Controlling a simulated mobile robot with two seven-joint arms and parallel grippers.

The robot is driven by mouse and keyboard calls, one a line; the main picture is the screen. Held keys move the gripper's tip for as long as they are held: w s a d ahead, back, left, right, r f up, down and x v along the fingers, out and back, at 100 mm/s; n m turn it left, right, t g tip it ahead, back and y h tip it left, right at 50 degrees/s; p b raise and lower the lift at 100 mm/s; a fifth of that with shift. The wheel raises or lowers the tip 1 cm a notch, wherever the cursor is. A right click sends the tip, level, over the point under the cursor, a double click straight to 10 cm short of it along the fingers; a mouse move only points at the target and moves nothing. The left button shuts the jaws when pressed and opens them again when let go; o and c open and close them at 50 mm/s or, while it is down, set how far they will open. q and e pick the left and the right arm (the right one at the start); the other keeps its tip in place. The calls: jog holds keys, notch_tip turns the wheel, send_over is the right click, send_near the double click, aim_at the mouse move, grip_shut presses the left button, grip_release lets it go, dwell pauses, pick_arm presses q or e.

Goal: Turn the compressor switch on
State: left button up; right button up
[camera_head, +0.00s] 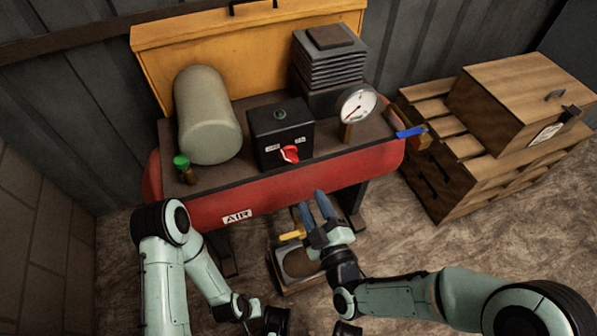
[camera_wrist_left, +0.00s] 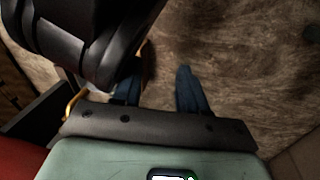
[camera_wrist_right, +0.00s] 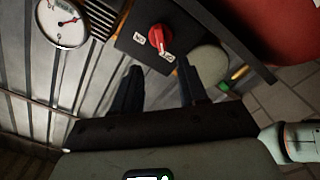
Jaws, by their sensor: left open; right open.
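The compressor switch is a red rotary knob (camera_head: 289,154) on the front of a black box (camera_head: 281,128) on the compressor. In the right wrist view the knob (camera_wrist_right: 158,38) has a white label on either side; the one on the left seems to read ON. The knob's handle points towards the other label. My right gripper (camera_head: 315,207) is open and empty, in front of and below the box, apart from the knob. My left gripper (camera_wrist_left: 158,85) is open and empty over the floor; its fingers are not clear in the head view.
The compressor's red tank (camera_head: 290,193) lies under a dark top. A pale cylinder (camera_head: 205,115), a green-capped valve (camera_head: 182,163), a gauge (camera_head: 357,104) and a blue lever (camera_head: 410,132) surround the box. A low tray (camera_head: 285,280) sits below. A wooden crate (camera_head: 520,95) stands right on pallets.

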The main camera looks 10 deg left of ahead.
aim_at(293, 161)
jog(key=b+x, duration=0.2)
jog(key=x, duration=0.9)
jog(key=shift+w+a, duration=0.2)
jog(key=shift+a, duration=0.05)
pick_arm(q)
jog(key=shift+g, duration=0.8)
jog(key=shift+s+a+f, duration=0.1)
jog(key=shift+s+f, duration=0.35)
jog(key=shift+s, duration=0.3)
jog(key=shift+s+f, duration=0.5)
jog(key=shift+s, duration=0.2)
jog(key=shift+s+a+f, duration=0.1)
jog(key=shift+s+f, duration=0.35)
jog(key=shift+s, duration=0.3)
pick_arm(e)
jog(key=shift+w+a, duration=0.4)
jog(key=shift+w, duration=0.2)
jog(key=shift+c, duration=0.3)
grip_shut()
